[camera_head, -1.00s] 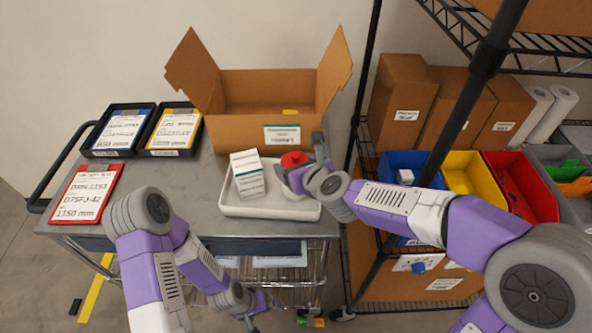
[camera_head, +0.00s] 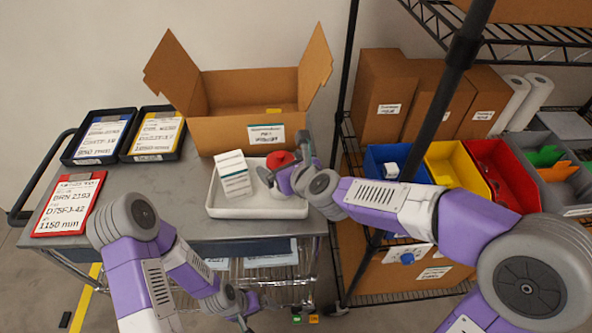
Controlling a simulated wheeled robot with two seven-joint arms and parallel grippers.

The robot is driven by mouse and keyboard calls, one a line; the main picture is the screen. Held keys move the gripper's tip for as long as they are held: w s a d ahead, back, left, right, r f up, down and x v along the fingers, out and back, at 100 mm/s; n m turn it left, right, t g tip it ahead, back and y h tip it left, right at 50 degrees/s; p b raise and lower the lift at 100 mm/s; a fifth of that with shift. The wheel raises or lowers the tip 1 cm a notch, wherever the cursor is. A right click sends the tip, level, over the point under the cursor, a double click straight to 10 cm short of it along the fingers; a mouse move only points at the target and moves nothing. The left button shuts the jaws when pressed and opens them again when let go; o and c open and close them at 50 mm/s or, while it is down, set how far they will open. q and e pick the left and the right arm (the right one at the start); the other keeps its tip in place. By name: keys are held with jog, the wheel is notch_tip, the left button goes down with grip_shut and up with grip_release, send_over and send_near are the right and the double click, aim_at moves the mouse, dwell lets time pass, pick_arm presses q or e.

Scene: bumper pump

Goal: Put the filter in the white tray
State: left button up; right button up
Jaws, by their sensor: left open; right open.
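The white tray (camera_head: 232,208) lies on the metal cart top in the head view. A white box (camera_head: 233,174) with a green stripe stands in its left part. A round white item with a red top (camera_head: 280,159) is in its right part, partly hidden by my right arm; I cannot tell whether either is the filter. My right gripper (camera_head: 303,150) is open at the right side of the red-topped item; I cannot tell if they touch. My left gripper (camera_head: 246,318) is open and low, in front of the cart, apart from the tray.
An open cardboard box (camera_head: 236,133) stands behind the tray. Two black bins (camera_head: 127,157) with cards and a red-framed card (camera_head: 68,204) lie at the left. A shelf with blue, yellow (camera_head: 452,167), red and grey bins is at the right. The cart's middle left is clear.

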jog(key=p+v, duration=0.3)
jog(key=v, duration=0.8)
